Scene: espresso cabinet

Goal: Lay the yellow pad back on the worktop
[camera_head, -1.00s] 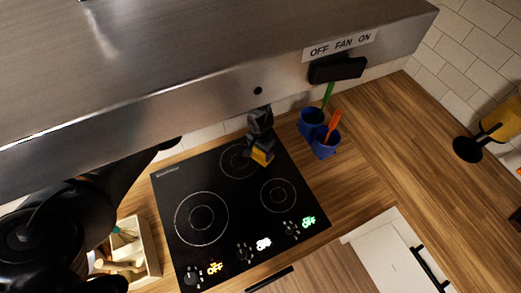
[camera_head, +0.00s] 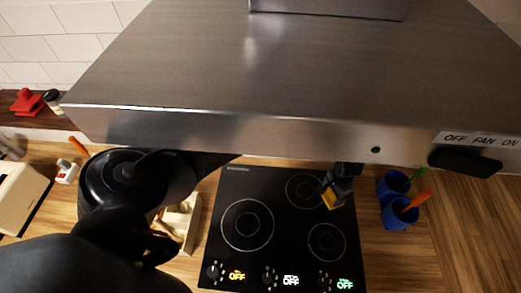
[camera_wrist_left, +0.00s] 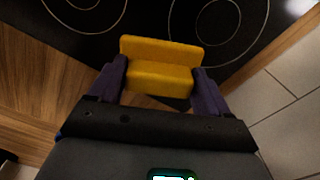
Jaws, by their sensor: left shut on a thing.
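The yellow pad (camera_wrist_left: 160,78) is held between the two purple fingers of my left gripper (camera_wrist_left: 163,88) in the left wrist view. It looks like an L-shaped block, and the black cooktop shows behind it. In the head view the pad (camera_head: 328,200) is a small yellow patch in front of the rear right burner ring, with my left gripper (camera_head: 333,193) just above it in the picture. The range hood hides much of that arm. I cannot tell the pad's height above the cooktop. My right gripper is not in view.
The steel hood (camera_head: 270,70) overhangs the rear of the black cooktop (camera_head: 285,255). Blue cups (camera_head: 393,186) with coloured utensils stand right of the cooktop. A wooden holder (camera_head: 183,222) is on its left. Bare wooden worktop (camera_head: 450,245) lies at the right.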

